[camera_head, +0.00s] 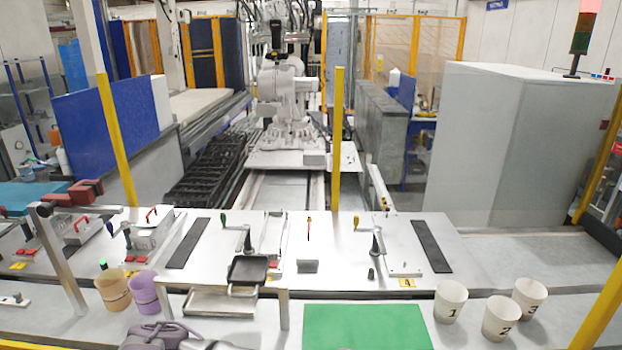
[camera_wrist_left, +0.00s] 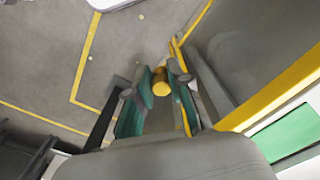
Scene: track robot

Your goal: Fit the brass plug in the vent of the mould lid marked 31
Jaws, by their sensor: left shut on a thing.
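In the left wrist view my left gripper (camera_wrist_left: 158,84) is shut on the brass plug (camera_wrist_left: 161,88), a short yellow cylinder between the green-padded fingers. The gripper hangs over grey floor marked with yellow lines, apart from the benches. In the head view a grey part at the bottom left edge looks like my left arm; the gripper fingers and plug do not show there. No lid reading 31 and no vent can be made out in either view. My right gripper is not in view.
A green mat (camera_head: 366,327) lies on the near bench, with white numbered cups (camera_head: 450,301) to its right. A tan cup (camera_head: 114,291) and a purple cup (camera_head: 149,291) stand at left. A black square tray (camera_head: 248,270) and a yellow post (camera_head: 338,140) are farther back.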

